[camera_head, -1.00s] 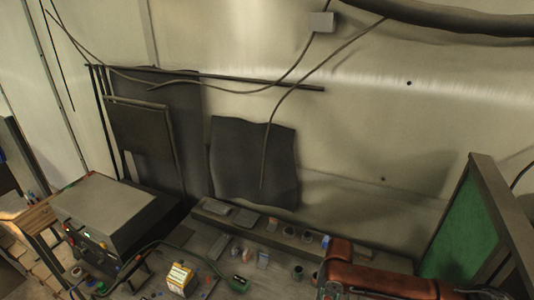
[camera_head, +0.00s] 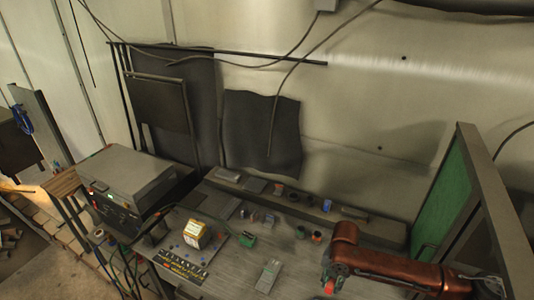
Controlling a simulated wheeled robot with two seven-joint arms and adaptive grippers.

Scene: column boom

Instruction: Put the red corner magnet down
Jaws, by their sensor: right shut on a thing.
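My right arm, copper-coloured, comes in from the lower right. My right gripper (camera_head: 332,279) points down over the workbench (camera_head: 305,268) and is small and partly hidden by the arm. It is shut on a small red piece, which looks like the red corner magnet (camera_head: 329,287). I cannot tell whether the magnet touches the bench top. My left gripper is not in view.
A yellow-and-white box (camera_head: 196,234) stands on a dark plate left of centre, with a small green item (camera_head: 246,240) beside it. A grey-green block (camera_head: 268,275) lies left of the gripper. Small cups (camera_head: 316,237) stand behind. A green-panelled screen (camera_head: 446,205) stands right.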

